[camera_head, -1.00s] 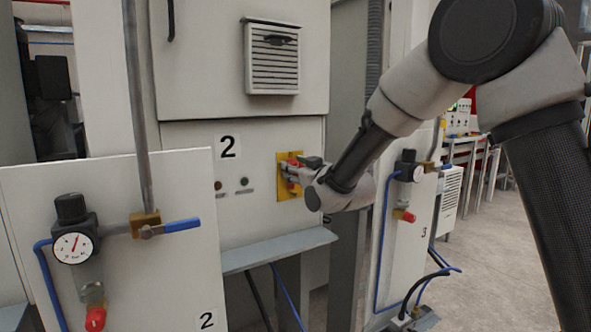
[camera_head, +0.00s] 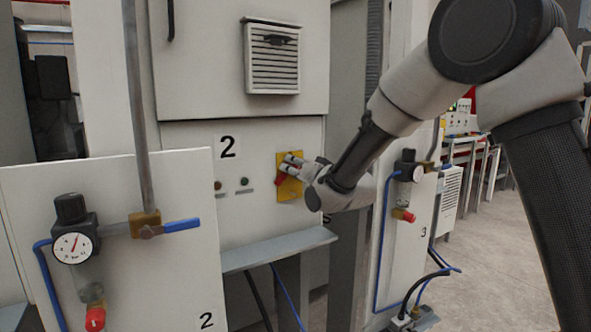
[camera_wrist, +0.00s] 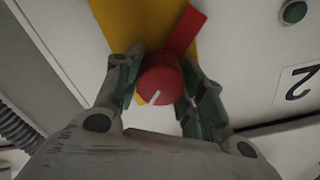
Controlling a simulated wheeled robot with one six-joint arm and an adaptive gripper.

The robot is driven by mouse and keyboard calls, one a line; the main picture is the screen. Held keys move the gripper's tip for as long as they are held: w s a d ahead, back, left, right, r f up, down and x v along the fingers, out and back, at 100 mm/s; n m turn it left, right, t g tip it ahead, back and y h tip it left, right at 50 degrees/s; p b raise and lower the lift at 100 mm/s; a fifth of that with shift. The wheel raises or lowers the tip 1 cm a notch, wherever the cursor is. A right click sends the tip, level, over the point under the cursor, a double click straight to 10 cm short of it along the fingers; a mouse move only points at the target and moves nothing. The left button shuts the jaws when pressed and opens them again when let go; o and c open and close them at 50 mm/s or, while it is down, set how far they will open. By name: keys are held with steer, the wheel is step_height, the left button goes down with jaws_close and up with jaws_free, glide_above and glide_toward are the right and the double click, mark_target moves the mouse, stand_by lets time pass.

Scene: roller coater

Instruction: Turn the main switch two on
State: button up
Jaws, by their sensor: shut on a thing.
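The main switch two is a red rotary knob (camera_wrist: 161,78) with a white mark on a yellow plate (camera_wrist: 150,22). In the wrist view, a red bar sticks out of the knob toward the upper right. The knob also shows in the head view (camera_head: 281,179), mostly behind my fingers, on the panel with the label 2 (camera_head: 228,147). My gripper (camera_wrist: 160,92) has one finger on each side of the knob and is shut on it. In the head view my gripper (camera_head: 295,167) reaches the plate from the right and is tilted.
A green button (camera_wrist: 293,12) sits beside the plate. A low front panel with a pressure gauge (camera_head: 74,247) and a blue-handled valve (camera_head: 181,225) stands at left. A grey ledge (camera_head: 278,250) juts out below the switch.

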steer(key=m, duration=0.4)
steer(key=shift+m, duration=0.3)
steer(key=m, duration=0.4)
steer(key=shift+f, duration=0.1)
stand_by(0.4)
steer(key=o, duration=1)
steer(key=shift+d, duration=0.1)
steer(key=shift+s, duration=0.1)
steer(key=v, duration=1.2)
